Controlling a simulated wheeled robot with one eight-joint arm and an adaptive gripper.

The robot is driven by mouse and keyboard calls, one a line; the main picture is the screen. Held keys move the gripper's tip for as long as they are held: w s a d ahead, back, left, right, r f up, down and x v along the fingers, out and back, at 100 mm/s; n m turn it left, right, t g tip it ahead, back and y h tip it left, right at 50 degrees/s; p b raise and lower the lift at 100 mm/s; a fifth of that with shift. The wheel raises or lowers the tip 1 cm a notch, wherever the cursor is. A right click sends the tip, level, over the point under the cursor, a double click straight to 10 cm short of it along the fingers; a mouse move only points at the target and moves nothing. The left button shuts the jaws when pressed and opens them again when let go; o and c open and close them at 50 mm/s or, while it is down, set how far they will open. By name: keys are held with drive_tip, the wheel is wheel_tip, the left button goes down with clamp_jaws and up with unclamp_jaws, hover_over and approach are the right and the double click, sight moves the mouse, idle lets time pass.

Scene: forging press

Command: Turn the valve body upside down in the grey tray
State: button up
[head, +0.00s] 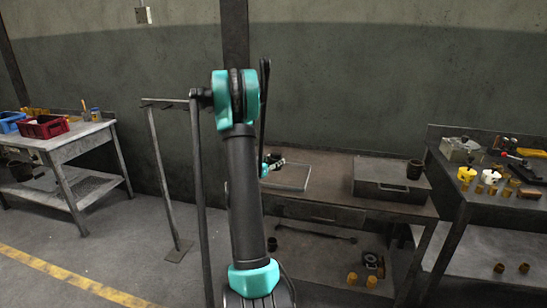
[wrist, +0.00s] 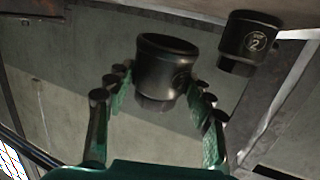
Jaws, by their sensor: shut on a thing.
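My gripper (wrist: 158,80) is shut on the valve body (wrist: 168,62), a dark, round, stepped part with a wider collar at the top of the wrist picture and a narrower lower end. The fingers press it from both sides. In the head view my gripper (head: 270,162) is small and partly hidden by my arm, at the left part of the grey tray (head: 294,180) on the middle bench. The held part is hard to make out there. I cannot tell its clearance from the tray.
Another dark part marked "2" (wrist: 249,44) shows at the upper right of the wrist view. A cluttered bench (head: 460,203) is farther right. A thin stand (head: 158,170) rises left of my arm.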

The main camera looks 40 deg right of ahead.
drive_tip(key=shift+f, duration=2.15)
drive_tip(key=o, duration=1.2)
drive_tip(key=shift+v, duration=3.85)
drive_tip(key=s+a+f+n+y, duration=0.1)
drive_tip(key=s+a+n+y, duration=0.3)
drive_tip(key=s+a, duration=0.4)
drive_tip(key=s+a+f+n+g+y, duration=0.1)
drive_tip(key=s+a+f+n+y, duration=0.1)
drive_tip(key=s+a+n+y, duration=0.3)
drive_tip(key=s+a+f+n+g+y, duration=0.1)
drive_tip(key=s+a+n+y, duration=0.3)
drive_tip(key=s+a, duration=0.8)
drive_tip(key=a+y, duration=0.2)
drive_tip(key=a, duration=0.8)
drive_tip(key=shift+s+a+f+n, duration=0.25)
drive_tip(key=shift+s+a+n, duration=0.05)
drive_tip(key=shift+s, duration=0.05)
